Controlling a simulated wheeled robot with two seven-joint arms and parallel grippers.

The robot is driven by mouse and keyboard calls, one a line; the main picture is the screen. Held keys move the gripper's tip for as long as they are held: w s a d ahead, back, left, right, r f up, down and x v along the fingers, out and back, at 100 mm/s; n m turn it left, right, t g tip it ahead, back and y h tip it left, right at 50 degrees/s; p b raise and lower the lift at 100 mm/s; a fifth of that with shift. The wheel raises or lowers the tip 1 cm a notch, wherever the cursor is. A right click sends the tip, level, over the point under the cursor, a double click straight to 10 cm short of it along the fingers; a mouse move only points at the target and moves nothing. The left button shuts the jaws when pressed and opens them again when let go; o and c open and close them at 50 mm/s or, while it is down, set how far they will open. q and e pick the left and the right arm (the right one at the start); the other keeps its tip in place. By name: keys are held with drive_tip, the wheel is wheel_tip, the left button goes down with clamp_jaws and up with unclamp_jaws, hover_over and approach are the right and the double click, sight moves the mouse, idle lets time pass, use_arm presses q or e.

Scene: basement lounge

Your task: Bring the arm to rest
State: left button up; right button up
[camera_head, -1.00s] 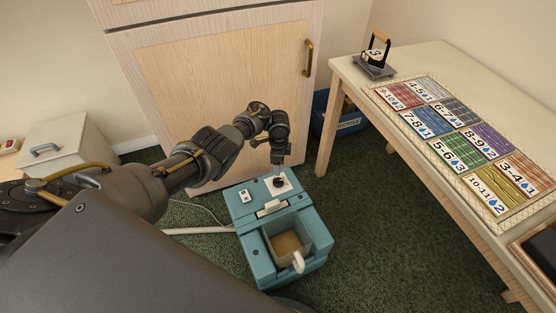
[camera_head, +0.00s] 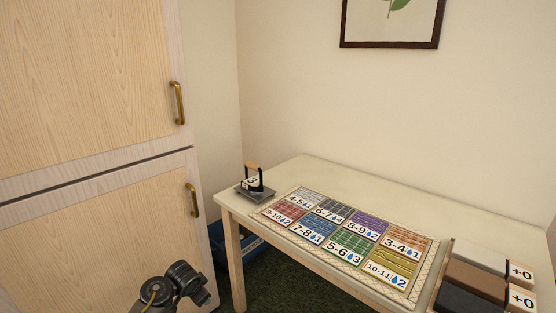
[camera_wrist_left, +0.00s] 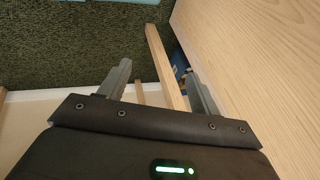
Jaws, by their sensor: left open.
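My left arm (camera_head: 170,289) shows only as a dark wrist section at the bottom of the head view, in front of the wooden cabinet. Its fingertips are below the picture there. In the left wrist view my left gripper (camera_wrist_left: 160,80) is open, with its two grey fingers well apart and nothing held between them. Beyond the fingers are a pale wooden table leg, the dark green carpet and a wooden panel at the right. My right gripper is in neither view.
A wooden cabinet (camera_head: 90,220) with brass handles stands at the left. A blue bin (camera_head: 218,238) sits between them.

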use_arm(q)
drive_tip(key=s+d+f+n+g, duration=0.15)
drive_tip(key=s+f, duration=0.25)
drive_tip(key=s, duration=1)
drive_tip(key=s+f+n, duration=0.3)
drive_tip(key=s+f, duration=0.1)
drive_tip(key=s, duration=1)
drive_tip(key=s+d+f+n+g, duration=0.15)
drive_tip(key=s+f, duration=0.35)
drive_tip(key=s, duration=0.9)
drive_tip(key=s+a+f+p, duration=0.2)
drive_tip(key=s+f+p, duration=0.4)
drive_tip(key=s, duration=0.3)
drive_tip(key=s+a+f+g+p, duration=0.1)
drive_tip(key=s+a+f+p, duration=0.2)
drive_tip(key=s+f+p, duration=0.3)
drive_tip(key=s+p, duration=0.2)
drive_tip(key=s, duration=0.2)
drive_tip(key=shift+a, duration=0.2)
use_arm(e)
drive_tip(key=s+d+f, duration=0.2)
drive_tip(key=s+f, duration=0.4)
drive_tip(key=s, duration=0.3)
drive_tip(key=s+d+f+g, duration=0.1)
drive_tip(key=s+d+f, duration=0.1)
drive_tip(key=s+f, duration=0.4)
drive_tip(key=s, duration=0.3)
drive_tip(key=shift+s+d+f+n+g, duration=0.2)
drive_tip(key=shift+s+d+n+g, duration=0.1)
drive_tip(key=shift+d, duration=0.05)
